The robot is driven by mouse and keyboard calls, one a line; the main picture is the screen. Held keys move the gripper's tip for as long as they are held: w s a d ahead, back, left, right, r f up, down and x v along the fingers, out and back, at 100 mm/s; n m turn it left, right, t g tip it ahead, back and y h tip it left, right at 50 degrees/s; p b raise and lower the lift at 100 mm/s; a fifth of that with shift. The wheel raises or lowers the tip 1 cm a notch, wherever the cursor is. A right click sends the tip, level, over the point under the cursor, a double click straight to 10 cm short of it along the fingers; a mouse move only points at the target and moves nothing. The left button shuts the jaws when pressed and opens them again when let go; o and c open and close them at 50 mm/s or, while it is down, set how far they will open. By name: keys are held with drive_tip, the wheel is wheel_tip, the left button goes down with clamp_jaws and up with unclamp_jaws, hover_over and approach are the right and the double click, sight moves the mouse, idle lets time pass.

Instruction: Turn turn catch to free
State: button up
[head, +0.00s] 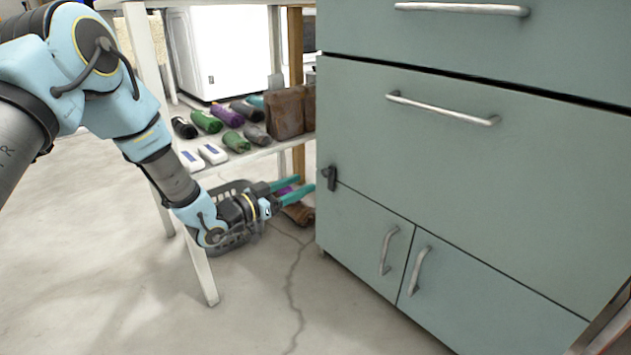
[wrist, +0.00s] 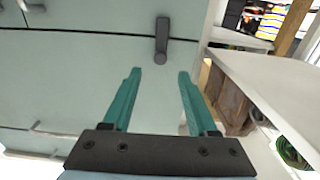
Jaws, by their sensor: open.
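The turn catch (head: 330,177) is a small dark lever on the left edge of the grey-green cabinet (head: 450,160), at the seam between the big drawer and the lower doors. In the wrist view the catch (wrist: 161,40) shows as a dark bar across the seam, lying along the same direction as my fingers. My gripper (head: 304,184) is open and empty, with two teal fingers pointing at the cabinet's left edge. In the wrist view its fingertips (wrist: 159,72) are apart, with the catch ahead of the gap between them. The fingers appear clear of the catch.
A white shelf unit (head: 205,287) with rolled items, white boxes and a brown bag (head: 287,112) stands left of the cabinet, close to my gripper. A grey basket (head: 232,240) is low behind my wrist. Metal handles (head: 388,250) stick out from the cabinet front. The floor in front is clear.

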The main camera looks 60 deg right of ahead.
sight(324, 174)
drive_tip(key=b+x, duration=0.2)
drive_tip(key=x, duration=0.4)
drive_tip(key=shift+d, duration=0.3)
clamp_jaws()
